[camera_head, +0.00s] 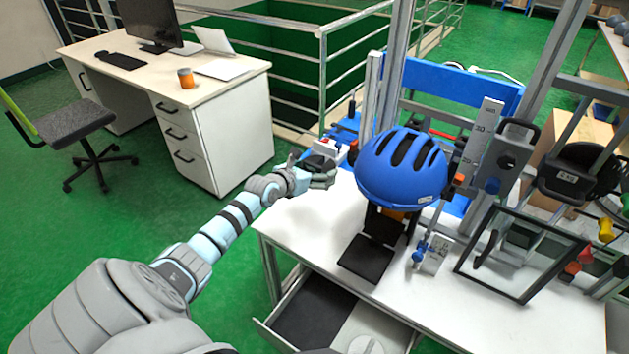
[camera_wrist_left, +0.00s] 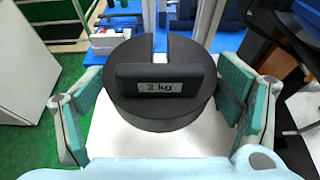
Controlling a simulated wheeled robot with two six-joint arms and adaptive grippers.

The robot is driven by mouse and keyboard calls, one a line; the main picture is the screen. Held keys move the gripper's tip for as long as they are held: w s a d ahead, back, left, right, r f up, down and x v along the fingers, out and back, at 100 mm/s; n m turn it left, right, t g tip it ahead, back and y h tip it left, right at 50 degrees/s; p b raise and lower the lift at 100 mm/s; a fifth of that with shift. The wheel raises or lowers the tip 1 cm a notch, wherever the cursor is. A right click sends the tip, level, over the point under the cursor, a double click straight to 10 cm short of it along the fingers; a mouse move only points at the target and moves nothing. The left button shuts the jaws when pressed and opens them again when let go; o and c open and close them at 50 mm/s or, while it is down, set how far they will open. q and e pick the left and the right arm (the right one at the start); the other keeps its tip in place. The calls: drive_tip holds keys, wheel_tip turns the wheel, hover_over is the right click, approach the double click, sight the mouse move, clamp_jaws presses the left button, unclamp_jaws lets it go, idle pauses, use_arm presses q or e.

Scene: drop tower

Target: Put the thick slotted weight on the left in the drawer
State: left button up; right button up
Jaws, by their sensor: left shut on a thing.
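A thick dark grey slotted weight (camera_wrist_left: 160,90) labelled "2 kg" fills the middle of the left wrist view, its slot at the far side. My left gripper (camera_head: 322,174) is shut on it, with teal finger pads on both sides in the left wrist view (camera_wrist_left: 165,105). In the head view the weight (camera_head: 318,161) shows as a small dark shape at the gripper, by the bench's left end. The drawer (camera_head: 277,323) is pulled out under the bench front, with a dark lined part and a lighter part inside. My right gripper is not in view.
The white bench (camera_head: 440,305) carries a blue helmet (camera_head: 403,170) on the drop tower, a black plate (camera_head: 367,259) and a black frame (camera_head: 522,255). A white desk (camera_head: 215,92) stands behind at left.

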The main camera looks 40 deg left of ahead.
use_arm(q)
drive_tip(key=b, duration=1.4)
hover_over(314, 224)
drive_tip(key=f, duration=1.5)
drive_tip(key=shift+w+a, duration=0.15)
drive_tip(key=shift+w, duration=0.15)
wheel_tip(314, 224, down, 4)
drive_tip(key=b, duration=0.3)
drive_tip(key=shift+f, duration=0.2)
drive_tip(key=shift+r, duration=0.15)
drive_tip(key=o, duration=1.6)
drive_tip(key=shift+s+f, duration=0.15)
drive_tip(key=shift+f, duration=0.1)
drive_tip(key=shift+o, duration=1.1)
drive_tip(key=shift+s+r, duration=0.1)
drive_tip(key=shift+r, duration=0.1)
